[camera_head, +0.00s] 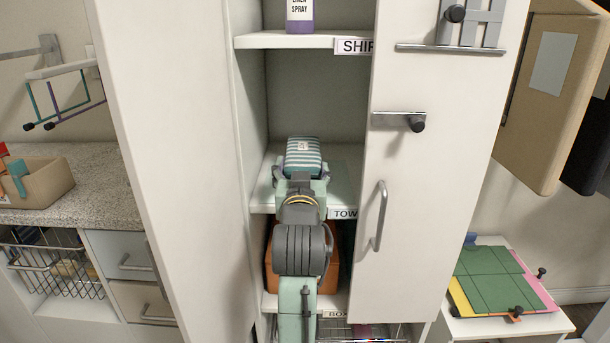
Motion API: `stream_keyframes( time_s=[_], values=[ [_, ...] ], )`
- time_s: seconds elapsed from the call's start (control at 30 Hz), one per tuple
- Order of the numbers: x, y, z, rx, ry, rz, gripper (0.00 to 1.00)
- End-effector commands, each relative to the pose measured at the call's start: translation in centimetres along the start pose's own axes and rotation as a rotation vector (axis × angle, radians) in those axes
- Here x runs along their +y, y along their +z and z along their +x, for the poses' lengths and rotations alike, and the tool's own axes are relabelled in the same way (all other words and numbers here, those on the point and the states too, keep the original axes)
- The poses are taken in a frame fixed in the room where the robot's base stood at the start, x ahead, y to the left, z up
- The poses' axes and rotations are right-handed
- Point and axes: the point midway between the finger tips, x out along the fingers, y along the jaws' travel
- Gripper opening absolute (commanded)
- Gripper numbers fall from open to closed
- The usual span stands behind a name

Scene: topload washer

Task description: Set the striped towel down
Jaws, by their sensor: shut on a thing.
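The striped towel (303,152) is a folded bundle in teal and white stripes with a small pale label on it. My gripper (302,174) is shut on it, with a grey finger on each side. The towel is over or on the shelf (345,170) whose label starts with "TOW"; I cannot tell whether it touches the shelf surface. My wrist and arm hide the front of the towel and part of the shelf's front edge.
The cabinet door (430,200) stands on the right of the shelves. A brown box (272,265) sits on the shelf below. Bare shelf shows right of the towel.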

Motion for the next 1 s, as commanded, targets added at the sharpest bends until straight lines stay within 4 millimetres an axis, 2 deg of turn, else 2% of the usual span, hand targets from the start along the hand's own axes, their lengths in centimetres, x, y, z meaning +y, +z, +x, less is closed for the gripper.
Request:
stream_keyframes(
  time_s=[0.17,0.43,0.87,0.9,1.0],
  values=[
    [0.5,0.1,1.6,0.001,0.0,0.0,0.34],
    [0.5,3.4,1.7,-0.002,-0.001,0.0,0.34],
    [0.5,4.0,1.6,0.002,-0.001,0.0,0.34],
    [0.5,3.9,1.6,0.001,-0.001,0.0,0.67],
    [0.5,3.9,1.6,0.001,-0.001,0.0,0.74]
  ],
)
